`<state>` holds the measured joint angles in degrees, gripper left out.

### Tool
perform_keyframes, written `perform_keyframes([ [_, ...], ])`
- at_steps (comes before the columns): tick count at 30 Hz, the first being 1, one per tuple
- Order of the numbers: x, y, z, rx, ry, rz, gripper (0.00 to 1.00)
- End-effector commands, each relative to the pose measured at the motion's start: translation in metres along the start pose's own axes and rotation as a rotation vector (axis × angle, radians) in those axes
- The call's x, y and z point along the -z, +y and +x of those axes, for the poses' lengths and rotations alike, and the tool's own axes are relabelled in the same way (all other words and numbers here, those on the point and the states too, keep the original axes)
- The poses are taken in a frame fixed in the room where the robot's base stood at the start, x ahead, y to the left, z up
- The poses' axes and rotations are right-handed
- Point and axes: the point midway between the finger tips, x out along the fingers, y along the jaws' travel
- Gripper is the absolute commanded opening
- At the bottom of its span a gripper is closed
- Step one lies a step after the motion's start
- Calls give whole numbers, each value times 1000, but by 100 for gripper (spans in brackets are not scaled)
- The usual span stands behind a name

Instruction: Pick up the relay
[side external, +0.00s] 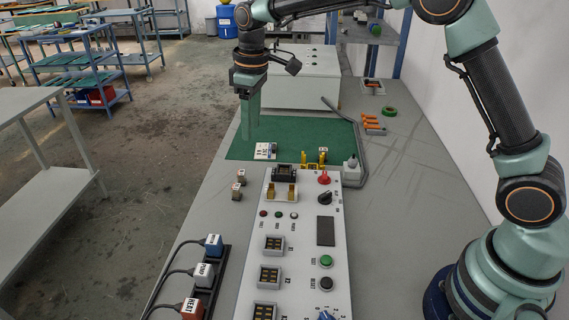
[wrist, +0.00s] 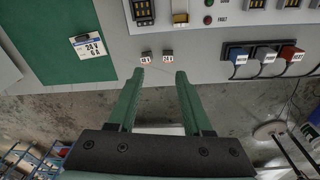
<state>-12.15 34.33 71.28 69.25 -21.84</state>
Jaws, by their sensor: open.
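Two small dark relay-like blocks stand apart on the bench beside the panel. In the wrist view, the left block (wrist: 145,57) has a white label that seems to read 48 V, and the right block (wrist: 168,56) one that seems to read 24 V. They also show in the side view, one farther (side external: 241,176) and one nearer (side external: 238,192). A white card (wrist: 90,46) reading 24 V lies on the green mat; it shows in the side view too (side external: 266,151). My gripper (wrist: 159,74) is open and empty, apart from both blocks. In the side view my gripper (side external: 250,137) hangs near the mat's left edge.
The grey-white panel (side external: 260,222) with sockets, knobs and buttons lies right of the blocks. Cabled plugs stand in a black rack (side external: 217,270) nearer the camera. The green mat (side external: 310,135) lies beyond. The bench's left edge is close to the blocks.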

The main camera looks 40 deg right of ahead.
Motion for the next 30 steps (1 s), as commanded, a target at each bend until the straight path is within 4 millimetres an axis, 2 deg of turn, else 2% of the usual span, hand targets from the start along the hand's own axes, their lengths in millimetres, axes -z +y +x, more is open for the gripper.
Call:
perform_keyframes([
  [1,8,-3,16,9,-20,-27,50],
  [6,26,-10,51,29,-62,-97,50],
  [14,32,-16,76,41,-85,-134,50],
  [24,28,-18,128,40,-83,-133,50],
  [30,27,-18,140,39,-82,-133,50],
])
